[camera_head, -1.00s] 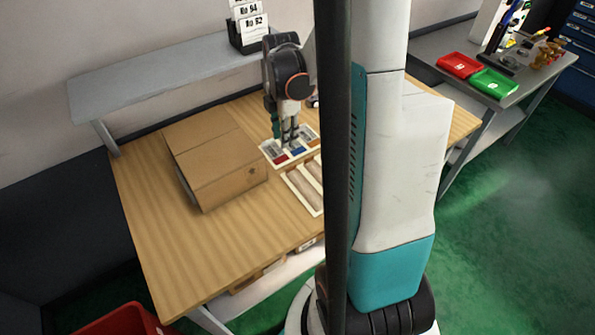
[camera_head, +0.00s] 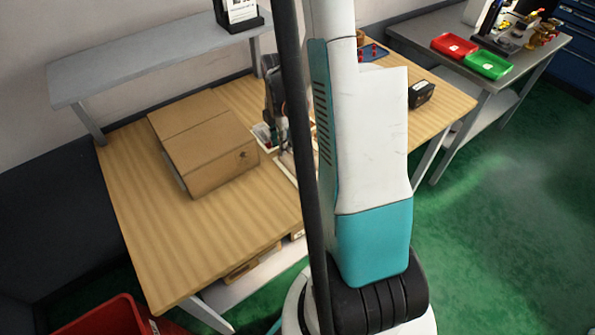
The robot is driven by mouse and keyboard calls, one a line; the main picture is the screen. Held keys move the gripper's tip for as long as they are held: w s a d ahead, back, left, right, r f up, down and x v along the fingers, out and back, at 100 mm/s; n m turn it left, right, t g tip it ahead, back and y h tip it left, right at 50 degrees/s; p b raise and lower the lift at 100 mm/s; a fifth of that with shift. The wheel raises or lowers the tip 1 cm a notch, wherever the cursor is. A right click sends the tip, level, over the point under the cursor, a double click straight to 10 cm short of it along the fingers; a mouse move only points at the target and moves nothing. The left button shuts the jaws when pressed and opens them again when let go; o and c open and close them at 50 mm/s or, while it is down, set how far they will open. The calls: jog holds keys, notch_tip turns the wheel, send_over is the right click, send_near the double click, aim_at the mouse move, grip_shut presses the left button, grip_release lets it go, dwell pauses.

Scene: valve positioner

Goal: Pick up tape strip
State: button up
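I cannot make out a tape strip in the head view. My gripper (camera_head: 279,137) points down at a pale compartment tray (camera_head: 267,149) on the wooden workbench, just right of the cardboard box. It is small, dark and partly hidden by the black post and my arm. I cannot tell whether its fingers are open or shut, or whether they touch anything. A little red shows near the tray, but most of its contents are hidden.
A closed cardboard box (camera_head: 207,142) stands on the workbench (camera_head: 165,240). A grey shelf (camera_head: 150,62) runs behind it. A black device (camera_head: 421,94) lies on the right part. A side table holds a red bin (camera_head: 454,46) and a green bin (camera_head: 489,64). The bench's front left is clear.

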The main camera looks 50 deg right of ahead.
notch_tip(320, 180, down, 4)
jog(key=shift+w+d+r+b, duration=0.1)
jog(key=shift+w+r+b, duration=0.1)
jog(key=shift+b, duration=0.4)
jog(key=shift+s+r, duration=0.1)
grip_shut()
